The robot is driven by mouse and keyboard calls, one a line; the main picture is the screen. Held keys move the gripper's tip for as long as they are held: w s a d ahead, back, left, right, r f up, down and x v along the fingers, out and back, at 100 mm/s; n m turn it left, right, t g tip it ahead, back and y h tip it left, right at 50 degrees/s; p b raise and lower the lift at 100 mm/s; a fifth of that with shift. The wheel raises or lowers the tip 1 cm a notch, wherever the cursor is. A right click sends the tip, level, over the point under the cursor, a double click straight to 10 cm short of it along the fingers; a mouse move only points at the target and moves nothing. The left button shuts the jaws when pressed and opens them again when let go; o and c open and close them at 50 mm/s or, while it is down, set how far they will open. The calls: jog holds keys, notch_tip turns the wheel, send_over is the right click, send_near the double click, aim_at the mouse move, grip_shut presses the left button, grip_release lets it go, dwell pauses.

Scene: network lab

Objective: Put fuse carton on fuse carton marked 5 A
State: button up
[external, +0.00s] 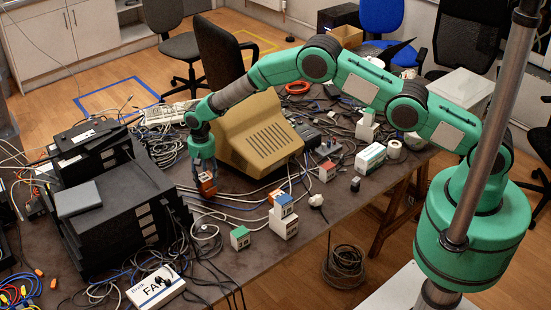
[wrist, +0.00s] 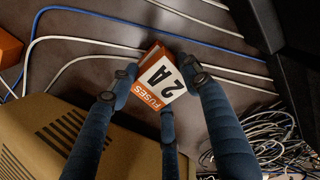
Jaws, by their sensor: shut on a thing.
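My gripper (external: 204,170) is shut on an orange-and-white fuse carton (wrist: 160,82) and holds it over the table, left of the beige monitor. In the wrist view its label reads "FUSES 2 A", and my blue fingers (wrist: 165,95) close around it. The carton also shows low in my gripper in the external view (external: 208,188). I cannot read which is marked 5 A.
The beige monitor (external: 262,135) stands right beside my gripper; it also shows in the wrist view (wrist: 40,135). Black equipment (external: 120,205) stands at left. Cables (wrist: 270,140) cover much of the table. A labelled white box (external: 156,288) lies in front. An orange thing (wrist: 8,48) shows at the wrist view's edge.

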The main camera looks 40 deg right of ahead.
aim_at(206, 176)
jog(key=shift+f, duration=0.25)
jog(key=shift+f, duration=0.1)
jog(key=o, duration=1.6)
jog(key=shift+r, duration=6.1)
jog(key=shift+r, duration=0.1)
